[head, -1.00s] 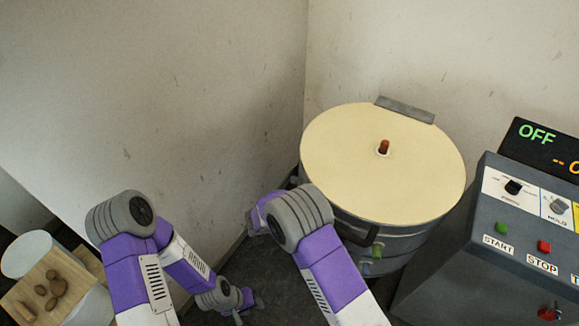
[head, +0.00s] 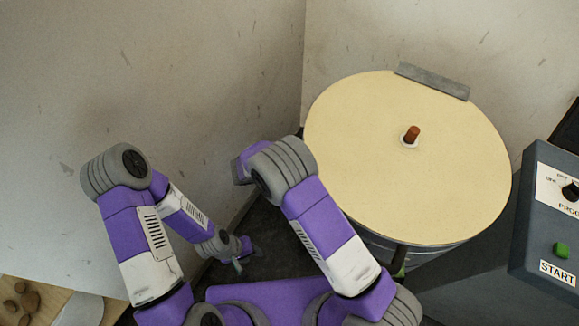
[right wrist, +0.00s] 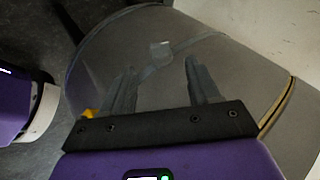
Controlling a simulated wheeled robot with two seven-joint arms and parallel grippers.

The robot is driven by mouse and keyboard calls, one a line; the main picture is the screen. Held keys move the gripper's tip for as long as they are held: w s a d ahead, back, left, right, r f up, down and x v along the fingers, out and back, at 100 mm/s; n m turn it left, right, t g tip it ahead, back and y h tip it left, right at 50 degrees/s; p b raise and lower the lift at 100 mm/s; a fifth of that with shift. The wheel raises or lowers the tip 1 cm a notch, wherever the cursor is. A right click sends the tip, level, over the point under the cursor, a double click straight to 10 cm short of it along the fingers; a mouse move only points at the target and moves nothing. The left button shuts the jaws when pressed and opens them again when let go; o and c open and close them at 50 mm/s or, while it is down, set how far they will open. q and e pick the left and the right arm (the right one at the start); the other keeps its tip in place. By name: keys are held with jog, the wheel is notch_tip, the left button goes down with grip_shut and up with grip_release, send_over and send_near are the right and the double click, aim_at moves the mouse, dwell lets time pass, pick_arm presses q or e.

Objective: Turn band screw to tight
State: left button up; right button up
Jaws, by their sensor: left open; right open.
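A large round drum with a cream lid (head: 400,190) stands in the corner in the head view. In the right wrist view its grey side (right wrist: 235,65) fills the middle, crossed by a thin band (right wrist: 185,45) with a small pale block (right wrist: 161,50) on it. I cannot tell whether this block is the band screw. My right gripper (right wrist: 160,68) is open and empty, its fingers pointing at the drum side on either side of the block, apparently short of it. My left gripper (head: 239,264) is small and low in the head view, open, away from the drum.
A red-brown knob (head: 412,133) stands on the lid and a grey metal strip (head: 433,80) is at its back edge. A grey control box (head: 545,210) is to the right. A wooden board (head: 40,300) with several brown lumps is at lower left. Walls close in behind.

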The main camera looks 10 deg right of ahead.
jog(key=b+x, duration=0.1)
jog(key=x, duration=0.6)
jog(key=shift+d+b, duration=0.1)
jog(key=shift+b, duration=0.3)
jog(key=c, duration=1)
jog(key=t+b, duration=0.1)
jog(key=b, duration=0.2)
jog(key=m+t+h+b, duration=0.1)
jog(key=t+b, duration=0.1)
jog(key=b, duration=0.1)
jog(key=t+h+b, duration=0.1)
jog(key=t+b, duration=0.1)
jog(key=shift+s+f+b, duration=0.3)
jog(key=shift+f+b, duration=0.1)
jog(key=shift+c, duration=0.2)
jog(key=o, duration=1)
